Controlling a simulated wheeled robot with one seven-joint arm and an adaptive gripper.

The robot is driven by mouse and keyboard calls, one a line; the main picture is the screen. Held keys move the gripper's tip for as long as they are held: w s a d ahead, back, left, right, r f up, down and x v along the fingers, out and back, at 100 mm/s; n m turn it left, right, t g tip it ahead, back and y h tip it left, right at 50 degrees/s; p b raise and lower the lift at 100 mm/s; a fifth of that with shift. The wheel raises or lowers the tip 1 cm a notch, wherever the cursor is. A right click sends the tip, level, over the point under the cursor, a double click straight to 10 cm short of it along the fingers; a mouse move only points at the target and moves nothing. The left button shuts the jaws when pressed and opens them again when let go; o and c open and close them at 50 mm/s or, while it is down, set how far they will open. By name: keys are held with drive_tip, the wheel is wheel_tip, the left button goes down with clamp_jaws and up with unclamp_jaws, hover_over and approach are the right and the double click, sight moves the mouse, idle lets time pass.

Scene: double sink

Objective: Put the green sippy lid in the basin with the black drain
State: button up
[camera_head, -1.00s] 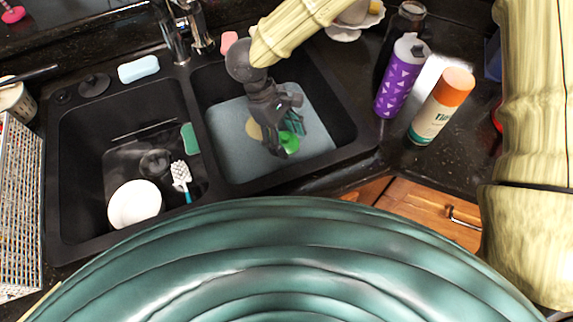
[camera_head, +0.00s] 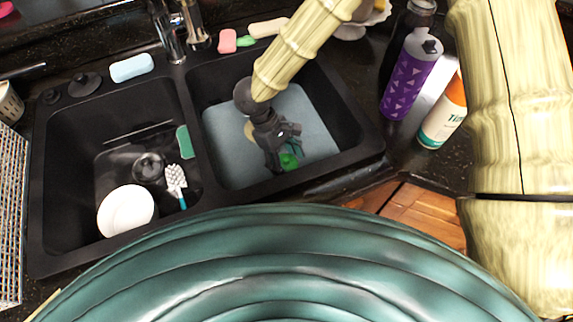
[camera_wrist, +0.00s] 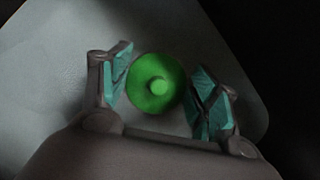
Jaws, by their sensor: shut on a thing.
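The green sippy lid (camera_head: 289,160) is in the right basin (camera_head: 215,165), low over or on its grey-blue floor; I cannot tell whether it touches. In the wrist view the lid (camera_wrist: 156,83) shows as a round green disc with a raised centre, between the teal finger pads. My gripper (camera_head: 283,161) points down into the right basin and is shut on the lid; its fingers also show in the wrist view (camera_wrist: 163,80). The basin with the black drain (camera_head: 148,167) is the left basin (camera_head: 70,185).
A divider (camera_head: 193,125) separates the basins. A faucet (camera_head: 168,35) stands behind. A purple bottle (camera_head: 410,75) and an orange-capped bottle (camera_head: 442,118) stand right.

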sight(287, 167)
drive_tip(key=shift+f, duration=1.9)
drive_tip(key=shift+f+p, duration=0.2)
drive_tip(key=shift+p, duration=0.1)
drive_tip(key=o, duration=0.8)
drive_tip(key=shift+r, duration=0.1)
drive_tip(key=b+v, duration=0.1)
drive_tip(key=v, duration=1.1)
drive_tip(key=shift+r, duration=0.1)
